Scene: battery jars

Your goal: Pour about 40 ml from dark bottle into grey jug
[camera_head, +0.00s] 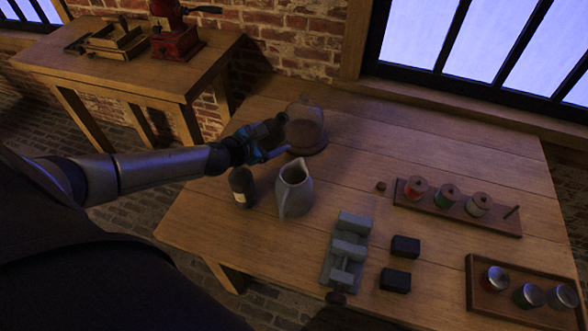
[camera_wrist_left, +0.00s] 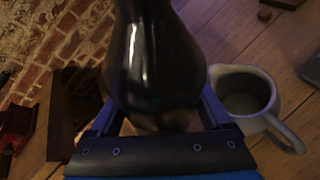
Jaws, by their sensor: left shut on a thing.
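A dark glossy bottle (camera_wrist_left: 155,65) is between the blue fingers of my left gripper (camera_head: 262,152), which is shut on it. In the head view the held bottle (camera_head: 268,130) looks tilted, its end toward the upper right. The grey jug (camera_head: 294,195) stands upright on the table, below and right of the gripper. In the wrist view the jug (camera_wrist_left: 246,92) shows its open mouth and handle, beside the bottle. No stream of liquid is visible. My right gripper is not in view.
A dark bottle with a pale label (camera_head: 242,187) stands left of the jug. A clear glass vessel (camera_head: 305,125) stands behind it. A grey vise (camera_head: 345,252), two black blocks (camera_head: 405,246), a spool rack (camera_head: 458,207) and a jar tray (camera_head: 522,292) lie to the right.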

